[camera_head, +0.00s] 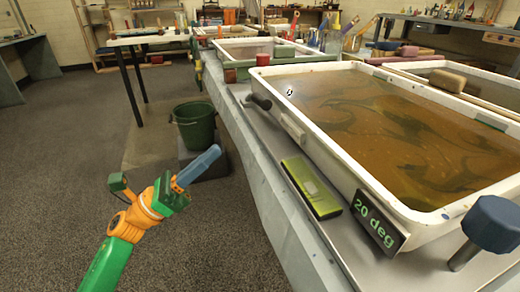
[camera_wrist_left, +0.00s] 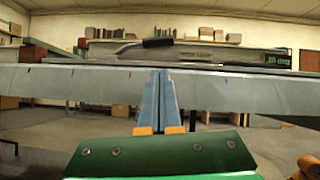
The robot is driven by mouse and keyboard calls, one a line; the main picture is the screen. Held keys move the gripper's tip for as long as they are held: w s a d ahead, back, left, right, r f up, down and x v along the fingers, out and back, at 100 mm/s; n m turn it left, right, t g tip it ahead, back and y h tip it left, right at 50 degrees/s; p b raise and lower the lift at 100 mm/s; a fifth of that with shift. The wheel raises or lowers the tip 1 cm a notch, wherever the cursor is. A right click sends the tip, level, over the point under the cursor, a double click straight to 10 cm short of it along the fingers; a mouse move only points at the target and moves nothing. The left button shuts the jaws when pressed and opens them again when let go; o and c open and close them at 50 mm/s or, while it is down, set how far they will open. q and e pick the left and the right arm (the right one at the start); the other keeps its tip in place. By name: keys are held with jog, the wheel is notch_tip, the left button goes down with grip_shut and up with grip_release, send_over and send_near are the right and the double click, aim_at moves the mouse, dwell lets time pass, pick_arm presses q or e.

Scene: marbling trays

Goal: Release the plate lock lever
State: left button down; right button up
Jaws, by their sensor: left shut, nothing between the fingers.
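A black-handled lever (camera_head: 260,101) sits at the left side of the large white tray, on the grey metal plate (camera_head: 275,132). In the left wrist view a black grip (camera_wrist_left: 158,43), apparently the same lever, shows beyond the table edge, above my fingertips. My left gripper (camera_head: 212,154) is shut and empty, with its blue fingers together. It is off the table's left side, over the floor, apart from the lever. The closed fingers also show in the left wrist view (camera_wrist_left: 165,74). My right gripper is not in view.
The white tray (camera_head: 352,172) of swirled brown liquid fills the table's right. A yellow-green box (camera_head: 311,187), a "20 deg" sign (camera_head: 379,222) and a blue knob (camera_head: 493,222) stand along its near side. A green bucket (camera_head: 194,124) stands left of the table. Floor at left is clear.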

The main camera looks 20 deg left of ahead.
aim_at(256, 102)
pick_arm(q)
jog(key=shift+p+x, duration=0.8)
jog(key=shift+x, duration=4.25)
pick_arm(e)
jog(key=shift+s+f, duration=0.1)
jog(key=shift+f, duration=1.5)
pick_arm(q)
jog(key=shift+w+a+r, duration=0.1)
jog(key=shift+n, duration=0.3)
